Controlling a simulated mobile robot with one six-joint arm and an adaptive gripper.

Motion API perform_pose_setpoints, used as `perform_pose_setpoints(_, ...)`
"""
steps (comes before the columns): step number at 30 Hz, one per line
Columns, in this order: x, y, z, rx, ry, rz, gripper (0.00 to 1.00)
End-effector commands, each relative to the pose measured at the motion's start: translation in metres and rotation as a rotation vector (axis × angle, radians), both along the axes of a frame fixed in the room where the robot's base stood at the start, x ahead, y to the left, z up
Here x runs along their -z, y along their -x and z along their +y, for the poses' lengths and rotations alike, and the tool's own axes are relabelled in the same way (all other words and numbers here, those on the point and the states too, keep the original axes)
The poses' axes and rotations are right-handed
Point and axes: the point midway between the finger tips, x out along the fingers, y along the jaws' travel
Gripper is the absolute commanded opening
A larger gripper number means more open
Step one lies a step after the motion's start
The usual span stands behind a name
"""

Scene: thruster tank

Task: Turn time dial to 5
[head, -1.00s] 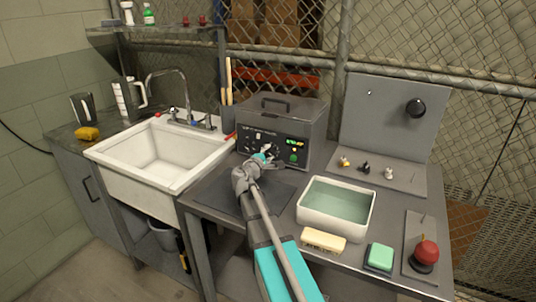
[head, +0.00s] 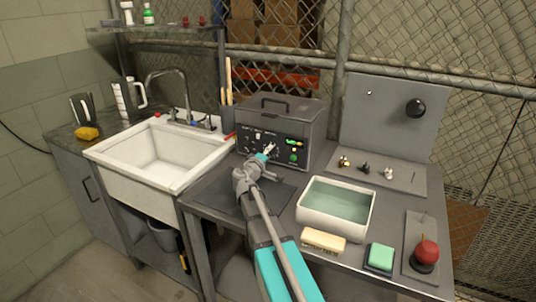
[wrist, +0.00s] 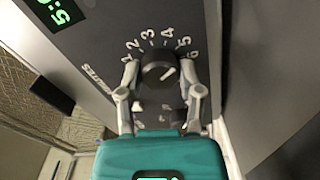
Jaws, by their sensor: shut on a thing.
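The time dial (wrist: 158,70) is a round black knob with a white pointer line, ringed by the numbers 1 to 6 in the wrist view. The pointer slants to the upper right, toward the side of 5 and 6; which it meets exactly is hard to tell. My gripper (wrist: 159,76) is shut on the dial, one finger on each side. In the head view my gripper (head: 268,149) reaches the front panel of the grey tank unit (head: 308,118) and hides the dial. A green lit display (wrist: 56,10) is partly cut off in the wrist view.
Another dark knob (wrist: 180,118) sits close to my right finger. A green button (head: 293,157) is right of my gripper. A white basin (head: 336,228) holding liquid, a cream block (head: 323,241) and a sink (head: 160,160) stand nearby.

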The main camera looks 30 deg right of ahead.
Motion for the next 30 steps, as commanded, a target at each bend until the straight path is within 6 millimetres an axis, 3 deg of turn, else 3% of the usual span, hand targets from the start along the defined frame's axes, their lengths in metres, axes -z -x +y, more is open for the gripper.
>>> perform_pose_setpoints(8,-0.0003,-0.0011,0.0001,-0.003,0.001,0.000,0.00)
perform_pose_setpoints(9,-0.0003,-0.0013,0.0001,-0.003,0.001,0.000,0.53)
perform_pose_setpoints(14,-0.0002,-0.0008,0.0000,-0.002,0.002,0.001,0.82)
perform_pose_setpoints(30,0.0000,0.0034,0.0038,-0.001,0.001,0.001,0.82)
